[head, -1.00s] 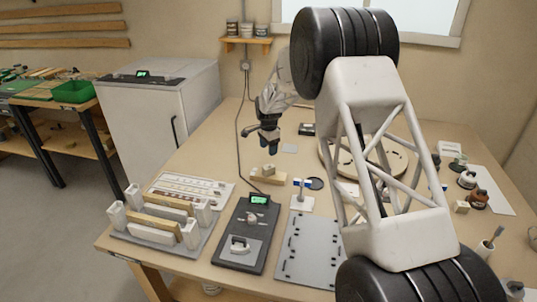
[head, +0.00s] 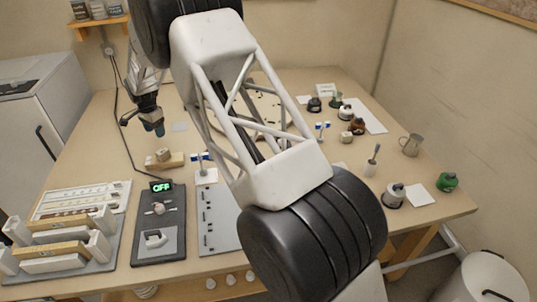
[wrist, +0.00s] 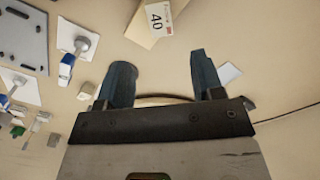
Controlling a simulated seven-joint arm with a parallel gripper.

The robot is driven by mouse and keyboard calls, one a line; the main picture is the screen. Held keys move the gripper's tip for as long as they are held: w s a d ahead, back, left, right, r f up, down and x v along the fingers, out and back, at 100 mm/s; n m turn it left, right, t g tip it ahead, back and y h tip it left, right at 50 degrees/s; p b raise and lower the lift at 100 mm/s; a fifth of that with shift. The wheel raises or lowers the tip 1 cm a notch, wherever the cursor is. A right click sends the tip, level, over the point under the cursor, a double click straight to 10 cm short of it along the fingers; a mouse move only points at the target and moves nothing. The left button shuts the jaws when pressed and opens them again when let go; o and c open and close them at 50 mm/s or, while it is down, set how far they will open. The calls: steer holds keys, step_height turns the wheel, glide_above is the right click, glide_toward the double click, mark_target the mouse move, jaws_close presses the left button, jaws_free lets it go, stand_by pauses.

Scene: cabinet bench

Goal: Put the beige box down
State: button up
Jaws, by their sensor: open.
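A small beige box (head: 163,154) rests on a longer, low tan block (head: 165,163) on the bench in the head view. In the wrist view a beige piece with a white label reading "40" (wrist: 148,22) is cut by the top edge; I cannot tell which of the two it is. My gripper (head: 141,126) is open, with nothing between its fingers. It hangs above the bench, apart from the box and behind it in the head view. Its two dark blue fingers (wrist: 162,68) are spread in the wrist view.
A black device with a lit "OFF" display (head: 160,187), a grey pegged plate (head: 215,222) and a rack of bars (head: 60,250) stand at the front. A round board (head: 262,105) lies behind my arm. Jars and a mug (head: 411,145) are at right.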

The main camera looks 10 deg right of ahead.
steer(key=s+d+r+n+t, duration=0.1)
steer(key=s+d+r+n, duration=0.3)
steer(key=s+d+r, duration=2.15)
steer(key=s+d+r+n+t, duration=0.1)
steer(key=s+d, duration=0.5)
steer(key=s, duration=0.2)
steer(key=s+d+r+n, duration=0.1)
steer(key=s+d, duration=0.5)
steer(key=s, duration=0.3)
steer(key=s+d+f+n, duration=0.1)
steer(key=s+d+f, duration=0.1)
steer(key=s, duration=0.6)
steer(key=s+d+f+n, duration=0.1)
steer(key=s+d+f, duration=0.1)
steer(key=s, duration=0.7)
steer(key=shift+s+d+n+t, duration=0.25)
steer(key=shift+d+n+t, duration=0.05)
steer(key=shift+d+n, duration=0.15)
